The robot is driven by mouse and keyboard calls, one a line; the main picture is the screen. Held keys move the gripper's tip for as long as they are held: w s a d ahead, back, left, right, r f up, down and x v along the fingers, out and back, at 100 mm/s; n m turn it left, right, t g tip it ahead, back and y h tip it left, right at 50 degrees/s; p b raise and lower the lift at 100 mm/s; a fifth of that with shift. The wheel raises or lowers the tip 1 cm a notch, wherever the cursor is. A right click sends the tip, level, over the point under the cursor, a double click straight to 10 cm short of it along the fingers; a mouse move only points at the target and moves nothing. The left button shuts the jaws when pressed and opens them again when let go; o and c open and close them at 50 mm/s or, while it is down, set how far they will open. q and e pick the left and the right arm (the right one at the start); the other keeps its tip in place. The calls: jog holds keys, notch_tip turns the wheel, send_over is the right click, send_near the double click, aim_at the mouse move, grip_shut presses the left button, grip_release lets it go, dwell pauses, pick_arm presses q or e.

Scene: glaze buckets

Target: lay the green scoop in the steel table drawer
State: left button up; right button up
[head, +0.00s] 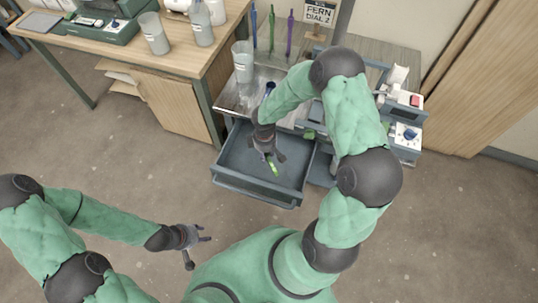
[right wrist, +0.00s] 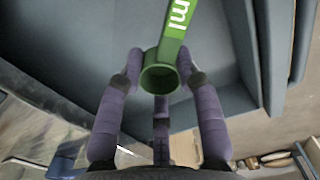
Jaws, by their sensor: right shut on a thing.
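The green scoop (right wrist: 160,78) is between the fingers of my right gripper (right wrist: 161,70), its round cup toward me and its handle, with white "ml" lettering, pointing away. In the head view the scoop (head: 273,169) shows small below my right gripper (head: 267,156), over the open steel drawer (head: 255,194). The drawer floor around it looks bare; I cannot tell whether the scoop touches it. My right gripper is shut on the scoop. My left gripper (head: 196,246) is away from the drawer, low at the left, with its fingers spread and empty.
The steel table (head: 235,100) above the drawer holds a clear bucket (head: 243,62). Colored tools (head: 271,28) hang behind it. A wooden bench (head: 190,62) with buckets stands at left. Small devices (head: 405,134) stand at right. The floor in front is clear.

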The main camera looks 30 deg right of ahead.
jog(key=w+d+f, duration=0.1)
jog(key=d+f+b, duration=0.1)
jog(key=f, duration=0.1)
jog(key=w+d+f, duration=0.1)
jog(key=f, duration=0.1)
jog(key=shift+w+f+b, duration=0.1)
jog(key=shift+w+b, duration=0.2)
jog(key=shift+w+d+f+b, duration=0.15)
jog(key=shift+f+b, duration=0.8)
jog(key=shift+f, duration=0.75)
jog(key=shift+f, duration=0.15)
jog(key=o, duration=1.2)
jog(key=shift+c, duration=0.2)
jog(key=shift+r, duration=0.45)
notch_tip(320, 180, up, 12)
jog(key=p, duration=0.5)
jog(key=shift+f, duration=0.25)
